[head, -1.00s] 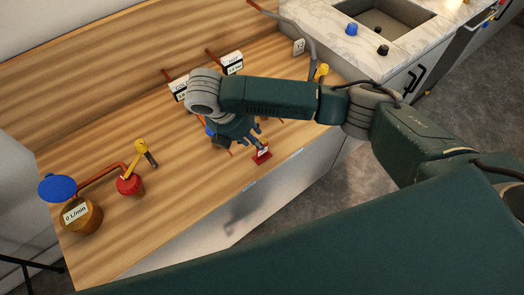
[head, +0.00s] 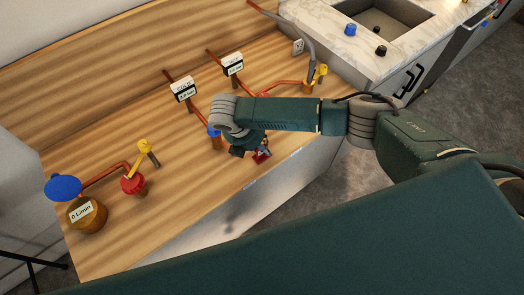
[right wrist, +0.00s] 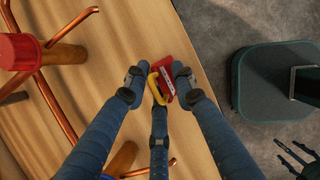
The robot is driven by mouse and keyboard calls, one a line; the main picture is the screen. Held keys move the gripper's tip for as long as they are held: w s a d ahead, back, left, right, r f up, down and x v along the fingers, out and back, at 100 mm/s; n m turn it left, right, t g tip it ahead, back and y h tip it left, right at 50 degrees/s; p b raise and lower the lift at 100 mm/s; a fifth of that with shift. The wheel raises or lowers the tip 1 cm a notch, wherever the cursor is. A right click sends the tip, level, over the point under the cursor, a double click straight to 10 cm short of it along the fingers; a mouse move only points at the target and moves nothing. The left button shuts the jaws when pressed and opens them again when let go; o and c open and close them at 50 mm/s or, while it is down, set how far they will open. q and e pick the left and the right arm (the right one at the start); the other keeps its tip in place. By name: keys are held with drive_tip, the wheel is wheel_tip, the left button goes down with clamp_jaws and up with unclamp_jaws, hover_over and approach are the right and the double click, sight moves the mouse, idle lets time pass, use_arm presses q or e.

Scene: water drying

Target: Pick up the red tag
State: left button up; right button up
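The red tag (head: 263,157) with a white label lies near the front edge of the wooden counter (head: 190,215). In the right wrist view the red tag (right wrist: 168,80) has a yellow loop (right wrist: 153,84) at its left. My right gripper (right wrist: 158,76) is over it with its fingers spread on either side. A gap shows between the left finger and the loop; the right fingertip is close against or over the tag, and I cannot tell if they touch. In the head view my right gripper (head: 257,148) partly covers the tag. My left gripper (right wrist: 303,160) shows dark, spread fingers over the floor.
Copper pipes with a red valve (head: 132,184), a blue valve (head: 63,188) and a yellow handle (head: 144,147) stand at the left. Two labelled meters (head: 183,90) stand behind my right gripper. A sink (head: 382,18) is at the back right.

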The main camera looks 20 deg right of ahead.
clamp_jaws()
drive_tip(key=shift+r, duration=0.15)
